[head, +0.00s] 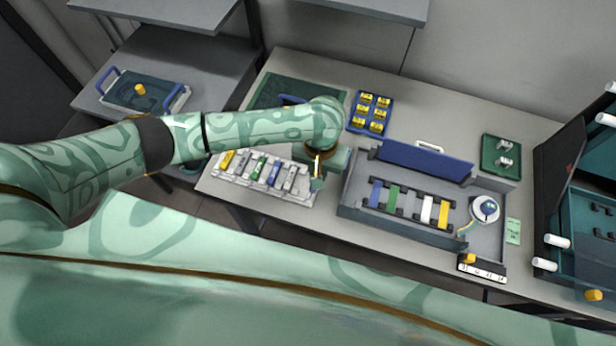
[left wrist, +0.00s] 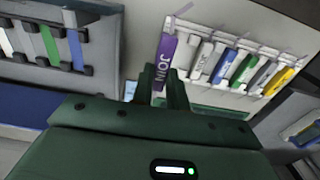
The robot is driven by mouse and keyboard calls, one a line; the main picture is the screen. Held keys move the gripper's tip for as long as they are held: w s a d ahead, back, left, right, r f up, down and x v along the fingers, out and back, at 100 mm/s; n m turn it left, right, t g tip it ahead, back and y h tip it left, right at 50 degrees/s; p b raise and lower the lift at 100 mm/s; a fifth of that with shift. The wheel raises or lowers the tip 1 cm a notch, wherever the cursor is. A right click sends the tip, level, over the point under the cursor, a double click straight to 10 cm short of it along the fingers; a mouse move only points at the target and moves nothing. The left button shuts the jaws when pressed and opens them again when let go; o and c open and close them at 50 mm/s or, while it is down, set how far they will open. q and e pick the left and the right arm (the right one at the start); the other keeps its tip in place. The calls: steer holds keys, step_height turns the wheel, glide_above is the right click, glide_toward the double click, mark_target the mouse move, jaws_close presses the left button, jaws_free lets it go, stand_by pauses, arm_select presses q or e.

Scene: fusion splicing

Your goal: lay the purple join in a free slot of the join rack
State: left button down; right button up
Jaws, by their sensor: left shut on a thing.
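The purple join (left wrist: 166,58), marked JOIN, stands between the fingers of my left gripper (left wrist: 163,84) in the left wrist view. In the head view my left gripper (head: 317,182) is at the right end of the white join rack (head: 228,182) and hides the join. The rack holds several joins side by side: yellow (head: 227,160), green (head: 260,166), blue (head: 274,174) and whitish-grey ones. In the left wrist view the purple join is at the rack's left end, beside a white join (left wrist: 201,60). I cannot tell whether it touches the rack. My right gripper is not in view.
Right of the rack stands a grey tray (head: 350,200) with blue, green, white and yellow pieces and a blue lid (head: 425,162). A blue box of yellow items (head: 371,112) and a dark green mat (head: 270,92) lie behind. The table's front edge runs close by the rack.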

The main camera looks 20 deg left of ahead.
mark_target(308, 182)
arm_select(q)
steer(key=shift+w+a+f+b, duration=0.2)
steer(key=shift+a+f, duration=0.15)
steer(key=shift+f, duration=0.2)
steer(key=shift+w+a+f+b, duration=0.15)
steer(key=shift+a+f, duration=0.2)
steer(key=shift+f, duration=0.2)
steer(key=f+b, duration=0.1)
steer(key=f, duration=0.1)
steer(key=a+f+b, duration=0.1)
steer(key=f, duration=0.1)
steer(key=shift+w+a, duration=0.2)
steer(key=shift+f+b, duration=0.35)
steer(key=shift+f, duration=0.1)
steer(key=shift+w+r, duration=0.1)
steer(key=shift+r, duration=0.05)
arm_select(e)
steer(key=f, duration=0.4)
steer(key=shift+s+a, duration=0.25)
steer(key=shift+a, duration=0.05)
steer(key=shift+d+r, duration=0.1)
arm_select(q)
steer(key=c, duration=1.4)
jaws_free()
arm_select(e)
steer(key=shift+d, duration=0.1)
